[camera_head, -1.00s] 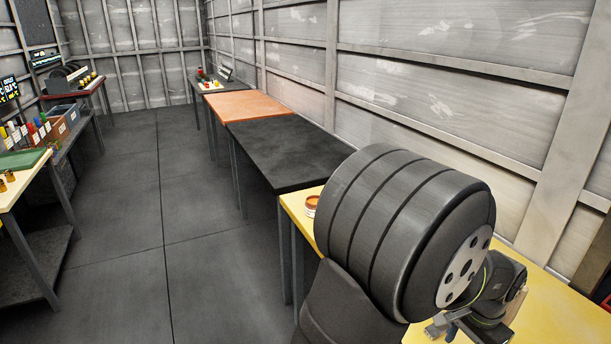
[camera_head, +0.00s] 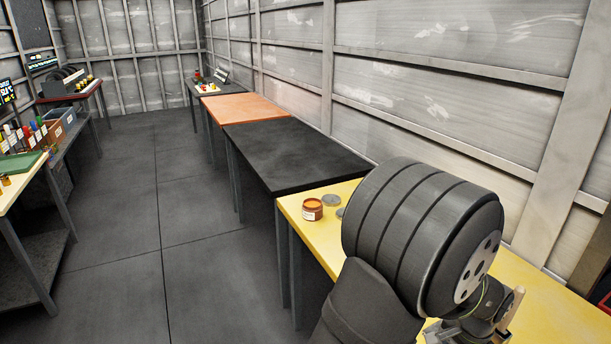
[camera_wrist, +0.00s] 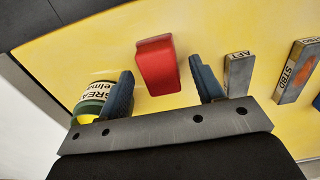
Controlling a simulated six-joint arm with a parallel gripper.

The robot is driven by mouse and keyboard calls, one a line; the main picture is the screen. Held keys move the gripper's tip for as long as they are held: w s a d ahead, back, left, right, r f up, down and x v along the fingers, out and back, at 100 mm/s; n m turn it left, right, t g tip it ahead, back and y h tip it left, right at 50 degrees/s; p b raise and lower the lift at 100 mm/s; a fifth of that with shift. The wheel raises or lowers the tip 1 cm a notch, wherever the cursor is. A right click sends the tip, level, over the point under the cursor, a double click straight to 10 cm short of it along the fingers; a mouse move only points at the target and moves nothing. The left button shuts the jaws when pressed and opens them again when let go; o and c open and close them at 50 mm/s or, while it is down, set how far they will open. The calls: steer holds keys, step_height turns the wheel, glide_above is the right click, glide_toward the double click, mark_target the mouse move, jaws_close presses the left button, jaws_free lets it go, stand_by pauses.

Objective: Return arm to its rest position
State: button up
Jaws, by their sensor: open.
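My gripper shows in the wrist view (camera_wrist: 161,66) with its two blue fingers spread apart and nothing held between them. Beyond the fingers, a red block (camera_wrist: 156,66) lies on the yellow tabletop (camera_wrist: 205,35), seen in the gap between them. In the head view my dark arm fills the lower right over the yellow table (camera_head: 318,238). The fingers cannot be made out clearly there.
A green tin (camera_wrist: 92,100) is partly behind the left finger. Blocks marked AFT (camera_wrist: 238,74) and STBD (camera_wrist: 298,72) lie right. An orange-filled jar (camera_head: 312,210) and grey discs (camera_head: 331,199) stand near the black table (camera_head: 290,155).

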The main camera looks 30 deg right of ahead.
steer(key=r, duration=0.3)
steer(key=shift+s+a+r, duration=0.1)
steer(key=shift+s+r, duration=0.1)
steer(key=shift+s, duration=0.2)
steer(key=s+a+r, duration=0.4)
steer(key=s+r, duration=0.3)
steer(key=s, duration=0.4)
steer(key=w+f+n, duration=0.2)
steer(key=w, duration=0.6)
steer(key=w+a+f+n, duration=0.1)
steer(key=w+f, duration=0.1)
steer(key=w, duration=0.5)
steer(key=w+a+f+n, duration=0.1)
steer(key=w+f+n, duration=0.1)
steer(key=w, duration=0.6)
steer(key=shift+w+f+n, duration=0.25)
steer(key=shift+w+n, duration=0.05)
steer(key=w+a+f+n, duration=0.2)
steer(key=w+a, duration=0.4)
steer(key=w, duration=0.3)
steer(key=w+a+f+n, duration=0.3)
steer(key=w+a+f, duration=0.1)
steer(key=w+a, duration=0.3)
steer(key=w, duration=0.2)
steer(key=shift+w+a, duration=0.3)
steer(key=shift+w, duration=0.05)
steer(key=shift+r, duration=0.1)
